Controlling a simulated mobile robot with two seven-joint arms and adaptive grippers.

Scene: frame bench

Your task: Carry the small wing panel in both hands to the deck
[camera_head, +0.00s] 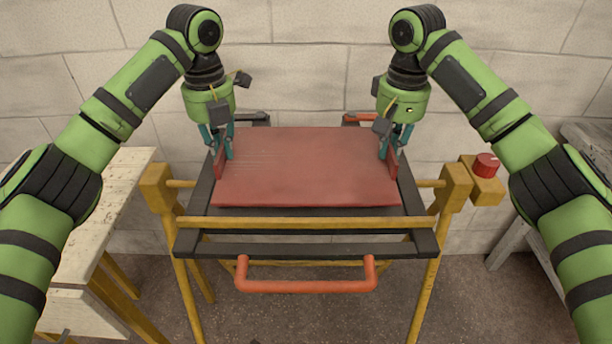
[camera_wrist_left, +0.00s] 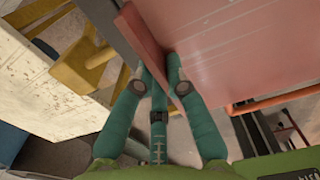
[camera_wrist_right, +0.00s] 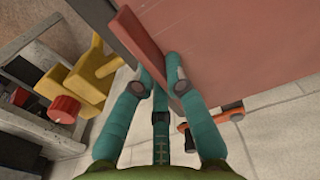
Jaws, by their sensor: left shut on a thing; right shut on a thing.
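The small wing panel (camera_head: 305,170) is a flat red board with an upright lip along its left and right edges. It lies level over the dark frame of the yellow bench (camera_head: 305,222); I cannot tell whether it touches the frame. My left gripper (camera_head: 222,150) is shut on the panel's left lip, which also shows between its teal fingers in the left wrist view (camera_wrist_left: 145,42). My right gripper (camera_head: 391,150) is shut on the right lip, seen in the right wrist view (camera_wrist_right: 138,40). No separate thing is clearly recognisable as the deck.
An orange handle (camera_head: 306,286) sticks out at the bench front. A red knob (camera_head: 486,164) sits on a yellow block at the right. A pale worn table (camera_head: 100,205) stands at the left, a grey stand (camera_head: 520,237) at the right. A block wall is close behind.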

